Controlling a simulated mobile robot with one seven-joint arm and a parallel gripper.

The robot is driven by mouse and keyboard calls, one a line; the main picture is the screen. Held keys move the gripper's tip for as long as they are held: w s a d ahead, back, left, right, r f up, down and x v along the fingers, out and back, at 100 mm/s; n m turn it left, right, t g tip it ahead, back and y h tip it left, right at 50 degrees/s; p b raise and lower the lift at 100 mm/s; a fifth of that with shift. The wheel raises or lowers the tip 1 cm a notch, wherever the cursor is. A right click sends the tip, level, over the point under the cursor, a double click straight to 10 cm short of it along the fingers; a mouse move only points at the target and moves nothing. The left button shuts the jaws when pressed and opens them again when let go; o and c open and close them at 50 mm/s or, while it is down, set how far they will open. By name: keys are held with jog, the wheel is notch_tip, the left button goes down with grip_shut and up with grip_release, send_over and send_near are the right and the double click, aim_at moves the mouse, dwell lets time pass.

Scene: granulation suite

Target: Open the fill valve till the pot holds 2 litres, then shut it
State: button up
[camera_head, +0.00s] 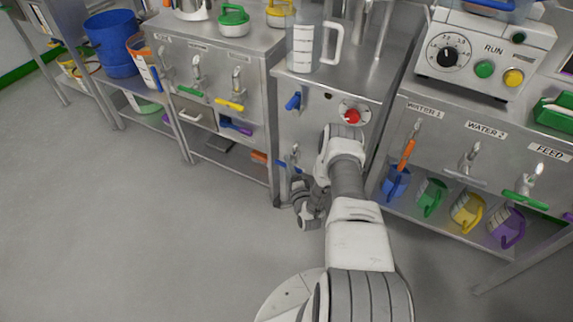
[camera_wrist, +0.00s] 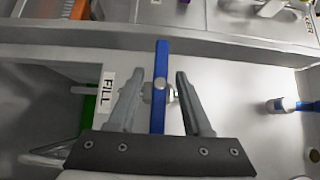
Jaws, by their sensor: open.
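The fill valve's blue handle (camera_wrist: 160,115) stands between the two fingers of my gripper (camera_wrist: 160,82) in the wrist view, with the "FILL" label (camera_wrist: 108,92) beside it. The fingers are apart, with a gap on each side of the handle. In the head view the valve's blue handle (camera_head: 284,164) shows low on the middle cabinet, and my gripper (camera_head: 300,187) is right by it, partly hidden by my arm. A clear jug with scale marks (camera_head: 302,47) stands on top of that cabinet; I cannot tell its liquid level or whether it is the pot.
The cabinet front also carries another blue handle (camera_head: 293,101) and a red knob (camera_head: 352,116). To the right, a bench has water and feed taps with an orange handle (camera_head: 407,153) and coloured jugs below. The open floor (camera_head: 150,240) lies to the left.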

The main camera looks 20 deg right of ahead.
grip_shut()
dwell(0.3)
jog(key=shift+r+p, duration=0.15)
jog(key=shift+p, duration=0.15)
jog(key=shift+r+n+g+p, duration=0.1)
jog(key=shift+n+g+p, duration=0.85)
jog(key=shift+n+g, duration=0.05)
jog(key=shift+n+g+h+p, duration=0.3)
jog(key=shift+n+g+p, duration=0.65)
jog(key=shift+g, duration=0.35)
jog(key=shift+f+g, duration=0.25)
jog(key=shift+g, duration=0.05)
